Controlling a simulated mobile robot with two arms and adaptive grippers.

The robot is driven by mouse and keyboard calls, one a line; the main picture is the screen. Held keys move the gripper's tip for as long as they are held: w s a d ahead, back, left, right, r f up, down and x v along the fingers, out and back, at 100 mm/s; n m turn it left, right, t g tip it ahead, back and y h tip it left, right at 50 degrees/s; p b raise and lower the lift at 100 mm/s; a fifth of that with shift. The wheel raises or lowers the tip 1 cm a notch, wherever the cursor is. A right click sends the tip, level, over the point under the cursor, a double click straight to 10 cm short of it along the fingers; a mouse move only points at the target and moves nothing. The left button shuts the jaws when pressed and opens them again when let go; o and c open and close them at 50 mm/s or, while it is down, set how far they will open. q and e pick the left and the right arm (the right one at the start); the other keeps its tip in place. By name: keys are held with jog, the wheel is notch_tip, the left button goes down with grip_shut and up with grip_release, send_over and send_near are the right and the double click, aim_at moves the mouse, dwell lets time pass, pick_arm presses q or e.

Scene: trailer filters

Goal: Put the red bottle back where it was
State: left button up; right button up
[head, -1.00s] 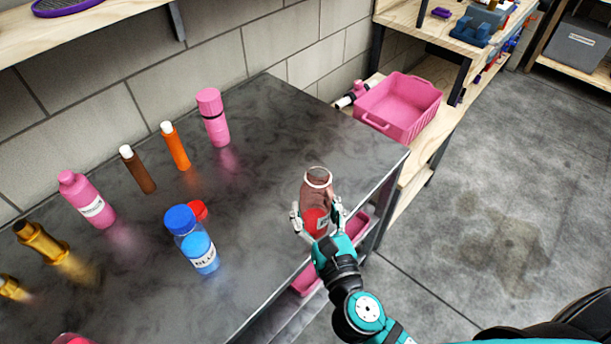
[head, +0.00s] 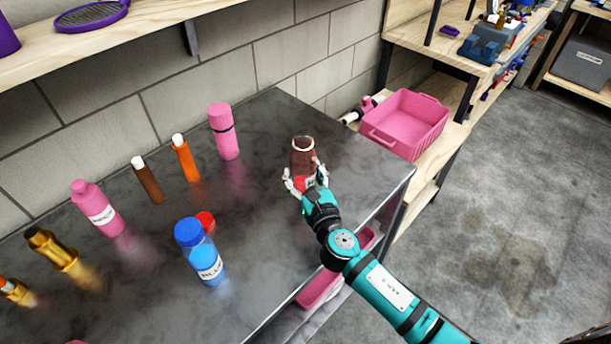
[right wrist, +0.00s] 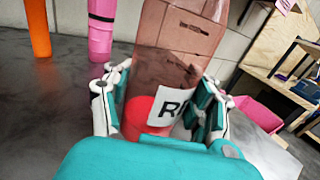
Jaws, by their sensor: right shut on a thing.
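The red bottle (head: 303,156) is see-through reddish-brown with an open, pale-rimmed top and a white label. My right gripper (head: 307,180) is shut around its lower part, over the right part of the dark metal table (head: 262,235). In the right wrist view the bottle (right wrist: 172,55) stands roughly upright between both fingers (right wrist: 165,105), its label partly showing. I cannot tell whether its base touches the table. A red cap (head: 206,218) lies behind the blue-capped bottle (head: 202,255). My left gripper is not in view.
A pink bottle (head: 223,132), an orange tube (head: 186,160), a brown tube (head: 148,182), a pink labelled bottle (head: 97,208) and gold bottles (head: 52,248) stand on the left and back of the table. A pink crate (head: 405,122) sits beyond its right end.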

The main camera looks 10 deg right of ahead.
aim_at(306, 178)
jog(key=shift+w+d+f, duration=0.1)
jog(key=shift+w+d, duration=0.4)
jog(key=shift+w, duration=0.35)
jog(key=shift+f+b, duration=1.05)
jog(key=shift+f, duration=0.75)
jog(key=shift+f, duration=0.2)
jog(key=o, duration=1.5)
jog(key=shift+r, duration=0.1)
